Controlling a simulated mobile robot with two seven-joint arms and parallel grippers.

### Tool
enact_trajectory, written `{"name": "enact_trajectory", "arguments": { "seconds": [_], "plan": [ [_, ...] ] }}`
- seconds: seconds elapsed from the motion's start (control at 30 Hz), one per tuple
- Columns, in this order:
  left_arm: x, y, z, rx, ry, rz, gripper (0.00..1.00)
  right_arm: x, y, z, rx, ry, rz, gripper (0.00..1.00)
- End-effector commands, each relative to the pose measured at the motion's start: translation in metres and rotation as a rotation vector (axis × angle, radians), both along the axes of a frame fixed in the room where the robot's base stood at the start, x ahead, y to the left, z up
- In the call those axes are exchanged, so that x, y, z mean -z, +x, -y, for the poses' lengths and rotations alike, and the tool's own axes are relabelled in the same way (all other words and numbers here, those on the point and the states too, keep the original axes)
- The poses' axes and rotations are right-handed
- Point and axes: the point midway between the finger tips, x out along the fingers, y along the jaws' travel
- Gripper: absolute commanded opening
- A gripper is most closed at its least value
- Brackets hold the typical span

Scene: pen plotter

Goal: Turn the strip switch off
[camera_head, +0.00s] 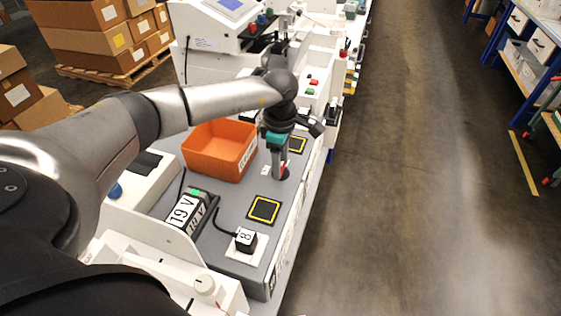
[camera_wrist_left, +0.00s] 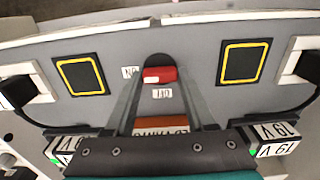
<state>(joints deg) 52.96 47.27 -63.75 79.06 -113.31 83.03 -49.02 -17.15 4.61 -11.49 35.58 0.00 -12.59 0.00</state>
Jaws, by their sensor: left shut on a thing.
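The strip switch shows as a red lever (camera_wrist_left: 160,75) in a dark round-ended recess on the grey panel, in the left wrist view. A little of its red also shows in the head view (camera_head: 285,172). Two small white labels lie beside it; their print is upside down and hard to read. My left gripper (camera_head: 281,176) points down over the switch. Its two fingers, seen in the left wrist view (camera_wrist_left: 160,84), are closed on the red lever from either side. The fingertips hide part of the recess. My right gripper is not in view.
An orange bin (camera_head: 212,155) stands left of the left gripper. Yellow-edged black pads (camera_head: 264,209) lie on both sides of the switch. A black 19 V power block (camera_head: 187,211) and a cabled black plug (camera_head: 246,238) sit nearer. The floor (camera_head: 420,200) at right is clear.

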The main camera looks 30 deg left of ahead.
Motion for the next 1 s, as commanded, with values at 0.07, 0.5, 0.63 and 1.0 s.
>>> {"name": "enact_trajectory", "arguments": {
  "seconds": [0.07,0.5,0.63,1.0],
  "plan": [
    [-0.0003,0.0000,0.0000,0.000,0.000,0.000,0.21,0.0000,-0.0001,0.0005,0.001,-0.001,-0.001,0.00],
    [-0.0004,0.0000,0.0000,-0.022,0.000,-0.001,0.00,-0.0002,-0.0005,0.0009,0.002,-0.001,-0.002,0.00],
    [-0.0005,0.0001,0.0000,-0.068,0.000,-0.001,0.00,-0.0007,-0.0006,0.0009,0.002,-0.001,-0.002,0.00],
    [-0.0007,0.0001,-0.0001,-0.357,0.000,-0.001,0.00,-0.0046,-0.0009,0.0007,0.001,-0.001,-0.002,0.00]
  ]
}}
